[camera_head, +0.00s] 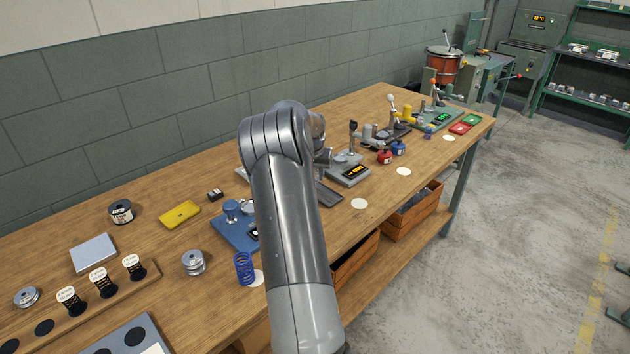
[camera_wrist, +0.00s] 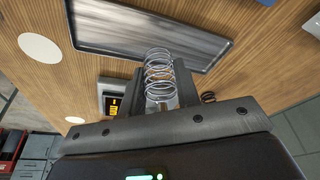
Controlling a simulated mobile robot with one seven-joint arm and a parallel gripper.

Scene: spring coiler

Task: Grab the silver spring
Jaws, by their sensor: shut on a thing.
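In the wrist view, the silver spring (camera_wrist: 158,62) stands between the two fingers of my gripper (camera_wrist: 161,87). My gripper is shut on it, with the upper coils sticking out past the fingertips. The spring's lower end is partly hidden between the fingers. In the head view, my arm covers the spring and most of my gripper.
A dark metal tray (camera_wrist: 100,28) lies on the wooden bench beyond the spring; it also shows in the head view (camera_head: 328,194). A device with a yellow display (camera_head: 349,170) stands behind it. A blue spring (camera_head: 244,268) stands left of my arm.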

